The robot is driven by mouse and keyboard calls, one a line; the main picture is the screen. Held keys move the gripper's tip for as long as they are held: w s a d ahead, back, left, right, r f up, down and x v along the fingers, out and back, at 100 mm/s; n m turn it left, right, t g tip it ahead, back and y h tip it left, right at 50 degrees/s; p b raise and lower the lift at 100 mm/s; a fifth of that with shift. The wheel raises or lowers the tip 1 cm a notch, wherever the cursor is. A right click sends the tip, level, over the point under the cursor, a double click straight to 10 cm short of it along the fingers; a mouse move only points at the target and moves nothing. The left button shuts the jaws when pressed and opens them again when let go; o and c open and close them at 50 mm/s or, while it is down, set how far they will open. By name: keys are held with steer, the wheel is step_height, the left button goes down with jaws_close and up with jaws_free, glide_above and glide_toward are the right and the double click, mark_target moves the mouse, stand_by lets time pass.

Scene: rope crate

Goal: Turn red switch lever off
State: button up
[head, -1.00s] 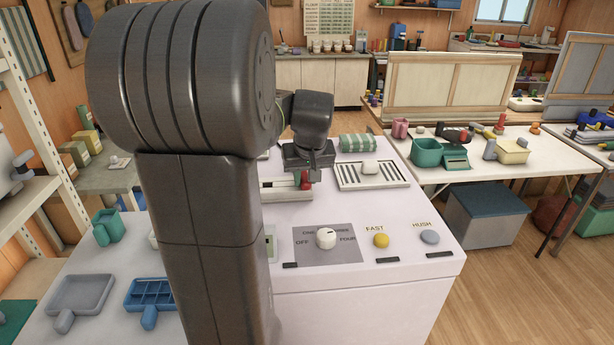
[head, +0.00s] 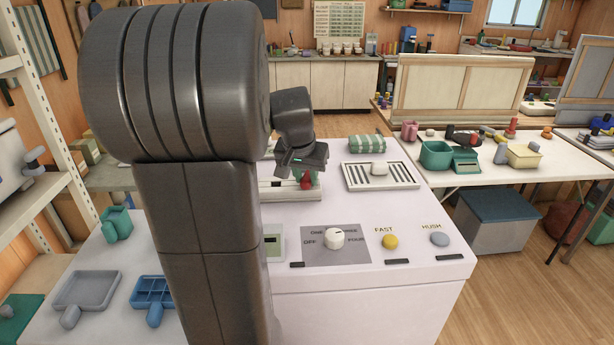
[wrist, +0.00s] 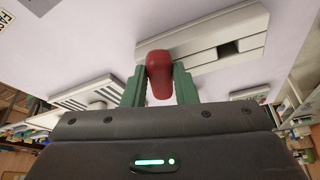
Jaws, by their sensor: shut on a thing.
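The red switch lever (wrist: 160,76) stands up from a pale slotted switch base (wrist: 210,44) in the wrist view. In the head view the red lever (head: 306,182) shows just below my gripper, on the switch base (head: 275,195), whose left part is hidden behind my arm. My gripper (wrist: 158,85) has its two green fingers on either side of the lever, shut on it. In the head view my gripper (head: 304,172) is over the right part of the base. A dark slot opening shows in the base to the right of the lever in the wrist view.
In front are a white dial (head: 334,238), a yellow button (head: 390,242) and a grey button (head: 440,239). My arm hides much of the left side.

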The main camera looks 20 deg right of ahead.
steer(key=o, duration=1)
steer(key=v, duration=1.4)
steer(key=shift+f, duration=0.1)
steer(key=x, duration=1.3)
steer(key=shift+w+d+f, duration=0.1)
steer(key=shift+w+f, duration=0.05)
steer(key=shift+f, duration=0.2)
